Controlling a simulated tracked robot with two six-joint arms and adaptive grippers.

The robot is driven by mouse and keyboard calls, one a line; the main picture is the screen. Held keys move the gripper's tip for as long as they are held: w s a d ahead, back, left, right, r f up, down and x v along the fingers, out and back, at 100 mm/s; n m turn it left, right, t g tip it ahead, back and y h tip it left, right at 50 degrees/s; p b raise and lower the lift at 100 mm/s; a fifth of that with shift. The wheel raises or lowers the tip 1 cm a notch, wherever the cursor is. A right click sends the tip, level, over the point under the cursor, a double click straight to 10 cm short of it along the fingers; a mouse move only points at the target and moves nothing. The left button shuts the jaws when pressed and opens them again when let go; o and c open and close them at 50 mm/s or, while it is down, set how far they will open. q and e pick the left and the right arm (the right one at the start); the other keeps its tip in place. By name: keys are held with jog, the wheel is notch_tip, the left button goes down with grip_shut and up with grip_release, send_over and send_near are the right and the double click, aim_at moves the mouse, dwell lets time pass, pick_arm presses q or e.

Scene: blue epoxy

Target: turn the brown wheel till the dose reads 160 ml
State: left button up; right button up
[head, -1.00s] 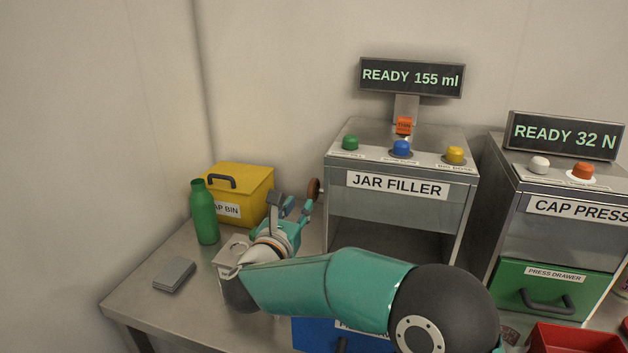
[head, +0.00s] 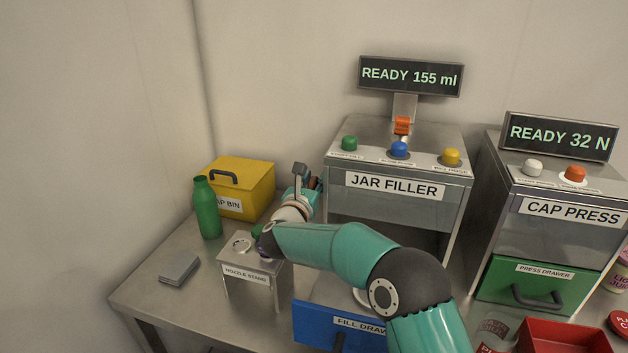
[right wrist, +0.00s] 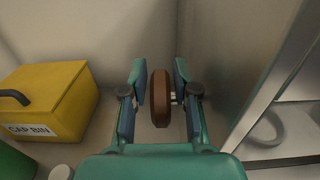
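The brown wheel (right wrist: 160,98) stands edge-on between the two fingers of my right gripper (right wrist: 160,85) in the right wrist view. The fingers are open, one on each side, with gaps showing beside the wheel. In the head view my right gripper (head: 303,183) is at the left side of the jar filler (head: 345,206) and mostly hides the wheel. The dose display (head: 411,77) reads READY 155 ml. My left gripper is not in view.
The yellow cap bin (head: 250,190) and a green bottle (head: 206,208) stand left of my right gripper. The nozzle stand (head: 252,285) is below my right forearm. A blue fill drawer (head: 318,325) sticks out in front. The cap press (head: 535,235) stands at right.

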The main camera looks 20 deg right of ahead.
grip_shut()
jog(key=shift+r, duration=0.1)
jog(key=shift+g+p, duration=0.3)
jog(key=shift+g, duration=0.1)
jog(key=shift+w+y, duration=0.1)
jog(key=shift+y, duration=0.3)
grip_release()
